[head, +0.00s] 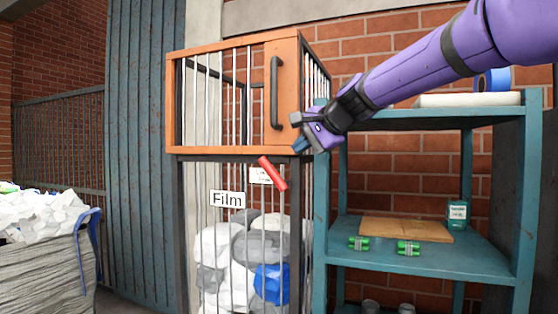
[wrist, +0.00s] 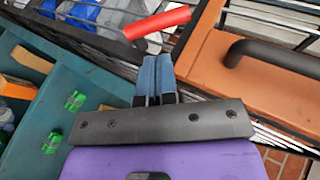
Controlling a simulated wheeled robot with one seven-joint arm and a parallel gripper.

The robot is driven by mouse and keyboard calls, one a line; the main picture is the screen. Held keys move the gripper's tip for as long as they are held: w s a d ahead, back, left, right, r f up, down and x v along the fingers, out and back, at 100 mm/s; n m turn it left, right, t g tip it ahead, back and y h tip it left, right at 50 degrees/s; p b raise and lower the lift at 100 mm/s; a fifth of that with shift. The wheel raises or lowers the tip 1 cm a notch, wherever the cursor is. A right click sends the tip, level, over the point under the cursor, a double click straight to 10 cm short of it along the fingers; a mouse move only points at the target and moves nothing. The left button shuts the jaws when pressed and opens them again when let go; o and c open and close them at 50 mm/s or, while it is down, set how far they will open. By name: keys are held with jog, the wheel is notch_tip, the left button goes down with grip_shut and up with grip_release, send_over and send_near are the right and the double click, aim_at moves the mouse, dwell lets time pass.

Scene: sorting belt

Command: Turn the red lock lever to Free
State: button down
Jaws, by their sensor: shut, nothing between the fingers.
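The red lock lever (head: 272,173) sits on the dark frame at the front of the cage, just below the orange door. It slants from upper left down to lower right, over a small white label (head: 262,176) that it partly covers; I cannot read that label. My gripper (head: 299,145) is shut and empty, a little above and to the right of the lever, in front of the door's lower right corner. In the wrist view the red lever (wrist: 157,22) lies just beyond the closed blue fingertips (wrist: 157,60), with a gap seeming to remain between them.
The orange barred door (head: 235,150) is shut and has a black handle (head: 274,92). A sign reading Film (head: 227,199) hangs on the bars below, with bags behind. A teal shelf (head: 420,262) with small green items (head: 408,248) stands close on the right. A paper bale (head: 45,260) is at left.

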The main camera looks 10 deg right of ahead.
aim_at(278, 176)
jog(key=shift+w+a+r+t+h, duration=0.1)
jog(key=shift+a+r+t+h, duration=0.3)
jog(key=shift+h, duration=0.45)
jog(key=shift+w+a+r+t+h, duration=0.1)
jog(key=shift+a+r+t+h, duration=0.25)
jog(key=shift+h, duration=0.5)
jog(key=x, duration=1)
